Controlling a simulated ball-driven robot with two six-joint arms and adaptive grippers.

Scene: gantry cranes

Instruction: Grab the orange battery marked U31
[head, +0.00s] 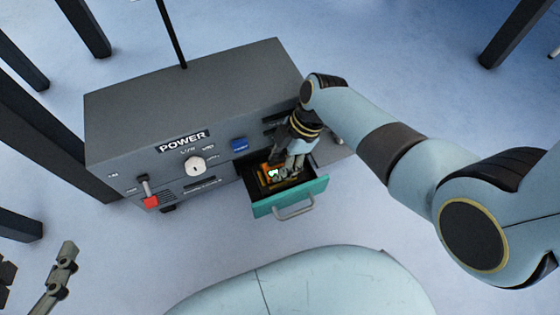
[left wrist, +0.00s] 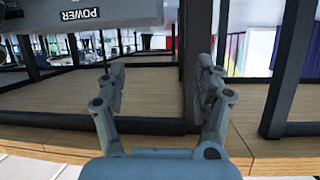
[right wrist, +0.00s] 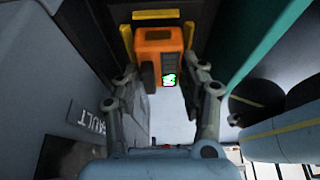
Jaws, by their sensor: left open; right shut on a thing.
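The orange battery (head: 271,180) sits in the open drawer with the teal front (head: 315,190). In the right wrist view the battery (right wrist: 157,40) lies between my fingertips, with a small bright green display on its face; I cannot read a U31 mark. My right gripper (head: 286,170) reaches down into the drawer and is shut on the battery, hiding part of it. My left gripper (left wrist: 160,68) is open and empty, away from the drawer; part of it shows at the lower left of the head view (head: 62,262).
The grey power box (head: 200,90) holds the drawer and has a white knob (head: 195,166), a red-handled lever (head: 150,201) and a blue button (head: 239,144). The drawer walls are close around my right gripper. Dark posts stand at the left; floor in front is clear.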

